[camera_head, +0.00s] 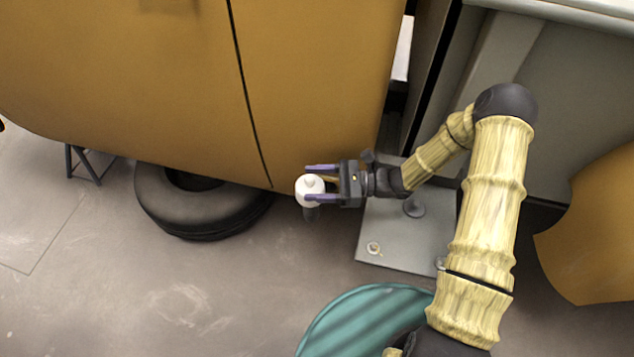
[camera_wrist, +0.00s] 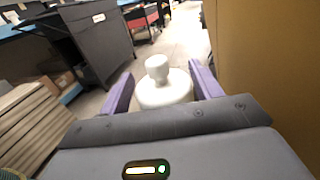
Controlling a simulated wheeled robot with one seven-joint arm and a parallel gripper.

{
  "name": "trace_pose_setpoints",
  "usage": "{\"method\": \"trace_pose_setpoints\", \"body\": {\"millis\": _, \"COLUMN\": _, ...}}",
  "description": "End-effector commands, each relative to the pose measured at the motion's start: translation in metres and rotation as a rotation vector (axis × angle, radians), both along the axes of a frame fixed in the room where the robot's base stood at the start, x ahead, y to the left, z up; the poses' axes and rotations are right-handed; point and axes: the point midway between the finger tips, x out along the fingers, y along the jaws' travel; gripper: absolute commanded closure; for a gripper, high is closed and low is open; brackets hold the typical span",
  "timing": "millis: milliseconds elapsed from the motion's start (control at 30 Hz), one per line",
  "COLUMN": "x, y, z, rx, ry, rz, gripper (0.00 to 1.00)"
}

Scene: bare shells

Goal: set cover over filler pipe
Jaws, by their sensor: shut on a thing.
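A white round cover (camera_head: 309,187) with a knob on top is held between the purple fingers of my gripper (camera_head: 308,182). In the wrist view the cover (camera_wrist: 163,90) sits between both fingers, knob upward. My gripper is shut on it, beside the lower edge of the orange shell and above the floor. A low grey plate (camera_head: 385,232) lies to the lower right of the gripper. It bears a small pale ring-like fitting (camera_head: 374,248) and a grey round piece (camera_head: 413,208). I cannot tell for sure which of these is the filler pipe.
The large orange shell (camera_head: 310,80) stands close behind the gripper. A black tyre (camera_head: 200,205) lies on the floor to the left. A teal round object (camera_head: 350,318) is at the front, and another orange panel (camera_head: 595,230) is at right. The left floor is mostly clear.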

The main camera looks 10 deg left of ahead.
Motion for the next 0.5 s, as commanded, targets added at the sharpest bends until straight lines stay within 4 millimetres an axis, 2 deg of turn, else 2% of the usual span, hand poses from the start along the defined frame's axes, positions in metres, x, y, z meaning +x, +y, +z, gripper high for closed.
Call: {"method": "trace_pose_setpoints", "body": {"millis": 500, "x": 0.0, "y": 0.0, "z": -0.011, "rx": -0.001, "ry": 0.001, "rz": -0.001, "gripper": 0.58}}
